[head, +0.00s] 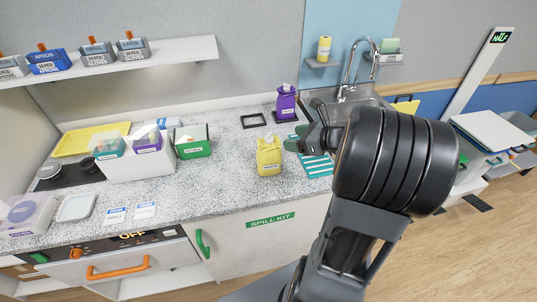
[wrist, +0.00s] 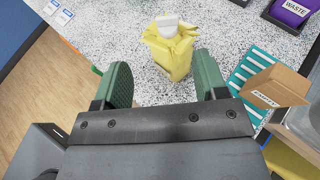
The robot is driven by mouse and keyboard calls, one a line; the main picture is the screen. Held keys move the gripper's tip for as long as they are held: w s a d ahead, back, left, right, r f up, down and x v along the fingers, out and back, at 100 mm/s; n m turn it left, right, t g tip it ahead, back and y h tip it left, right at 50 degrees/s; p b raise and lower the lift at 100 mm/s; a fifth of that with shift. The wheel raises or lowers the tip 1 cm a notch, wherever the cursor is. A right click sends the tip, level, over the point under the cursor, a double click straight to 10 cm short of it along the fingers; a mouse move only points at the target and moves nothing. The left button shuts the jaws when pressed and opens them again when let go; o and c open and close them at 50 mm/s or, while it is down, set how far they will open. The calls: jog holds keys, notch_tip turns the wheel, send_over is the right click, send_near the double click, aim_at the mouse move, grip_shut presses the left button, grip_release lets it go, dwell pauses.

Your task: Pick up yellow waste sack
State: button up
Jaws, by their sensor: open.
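The yellow waste sack (head: 269,157) stands upright on the speckled counter, left of the teal striped mat in the head view. In the head view my gripper (head: 298,140) is to the right of the sack, partly hidden by my own arm.
A teal striped mat (head: 318,167) lies right of the sack, and an open cardboard box (wrist: 275,88) is near it. A purple sack (head: 286,103) and an empty black frame (head: 253,120) are behind. A green box (head: 193,143) stands left. Counter between them is clear.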

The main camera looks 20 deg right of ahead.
aim_at(270, 135)
jog(key=shift+m, duration=0.3)
jog(key=x, duration=0.6)
jog(key=shift+w+d+p, duration=0.2)
jog(key=shift+w+p, duration=0.15)
jog(key=shift+w, duration=0.1)
jog(key=shift+p+x, duration=0.75)
jog(key=shift+x, duration=2.55)
jog(key=shift+d, duration=0.1)
jog(key=shift+c, duration=0.2)
grip_shut()
